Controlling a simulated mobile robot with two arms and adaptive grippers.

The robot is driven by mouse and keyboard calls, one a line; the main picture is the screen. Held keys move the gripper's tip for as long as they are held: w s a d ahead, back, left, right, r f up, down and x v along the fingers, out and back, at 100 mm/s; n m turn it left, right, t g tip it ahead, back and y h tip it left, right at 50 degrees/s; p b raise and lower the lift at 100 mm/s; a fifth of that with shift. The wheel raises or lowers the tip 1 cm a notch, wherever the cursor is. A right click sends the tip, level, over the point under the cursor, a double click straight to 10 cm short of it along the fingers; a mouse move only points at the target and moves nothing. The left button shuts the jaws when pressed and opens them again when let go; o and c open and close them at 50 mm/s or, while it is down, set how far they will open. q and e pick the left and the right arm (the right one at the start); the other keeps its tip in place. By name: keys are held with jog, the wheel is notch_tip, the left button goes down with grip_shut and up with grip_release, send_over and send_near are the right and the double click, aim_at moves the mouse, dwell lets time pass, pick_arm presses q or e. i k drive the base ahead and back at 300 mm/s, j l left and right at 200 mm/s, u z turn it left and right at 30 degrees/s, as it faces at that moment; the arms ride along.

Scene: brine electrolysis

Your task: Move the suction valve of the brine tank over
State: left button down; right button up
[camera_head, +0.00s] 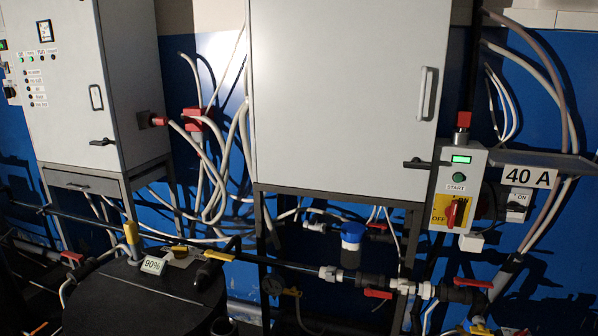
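A black round-topped tank (130,300) stands at the lower left, with a small "90%" sign (154,265) on top. I take it to be the brine tank. A yellow-handled fitting (218,255) sits on dark piping at the tank's right side. A red-handled valve (377,293) and another red-handled valve (473,283) sit on the pipe run to the right. A further red handle (73,257) shows left of the tank. No readable label tells which one is the suction valve. Neither of my grippers shows in this view.
A control cabinet (75,80) stands at the left. Loose hoses and cables cross the blue wall.

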aim_at(74, 256)
jog(key=u, duration=1.35)
jog(key=z, duration=0.4)
jog(key=i+j, duration=0.05)
